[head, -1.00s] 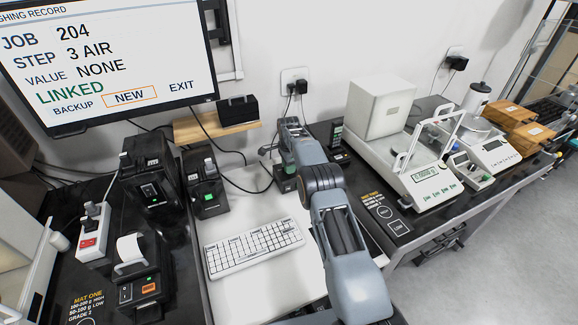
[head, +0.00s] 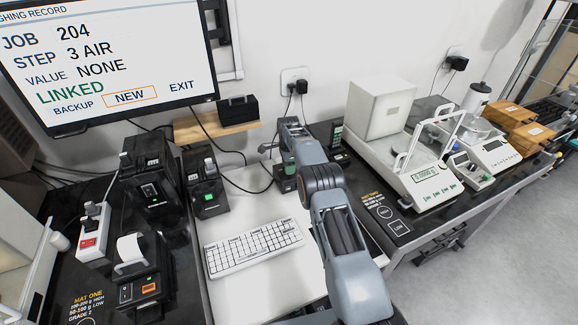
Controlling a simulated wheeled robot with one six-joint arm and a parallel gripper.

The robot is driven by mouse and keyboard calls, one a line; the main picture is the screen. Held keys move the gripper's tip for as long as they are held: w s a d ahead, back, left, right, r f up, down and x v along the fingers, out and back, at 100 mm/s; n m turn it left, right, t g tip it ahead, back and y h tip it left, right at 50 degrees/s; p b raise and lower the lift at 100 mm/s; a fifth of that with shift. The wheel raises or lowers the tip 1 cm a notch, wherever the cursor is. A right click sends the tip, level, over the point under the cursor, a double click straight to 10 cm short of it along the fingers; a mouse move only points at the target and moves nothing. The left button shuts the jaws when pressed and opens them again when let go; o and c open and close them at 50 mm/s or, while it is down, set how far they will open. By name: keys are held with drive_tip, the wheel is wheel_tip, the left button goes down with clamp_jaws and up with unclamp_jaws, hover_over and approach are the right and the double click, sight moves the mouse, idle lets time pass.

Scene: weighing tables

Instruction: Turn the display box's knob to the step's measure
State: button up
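The monitor (head: 190,45) at the upper left reads JOB 204, STEP 3 AIR, VALUE NONE, LINKED, with NEW outlined in orange. A small dark box (head: 286,184) with a green patch stands at the back of the white desk, partly covered by my arm; it may be the display box, and no knob can be made out on it. My gripper (head: 274,150) is at the far end of my arm, close above this box. The arm hides much of it, and its fingers are too small to tell open from shut. Contact with the box cannot be told.
A white keyboard (head: 253,246) lies on the desk below. Black units (head: 203,184) and a printer (head: 138,276) stand on the left. A balance (head: 425,178) and a white box (head: 380,108) stand on the right. Cables hang behind the desk.

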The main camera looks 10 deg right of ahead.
drive_tip(key=shift+o, duration=1)
wheel_tip(320, 180, up, 14)
drive_tip(key=p, duration=0.3)
drive_tip(key=shift+f, duration=0.15)
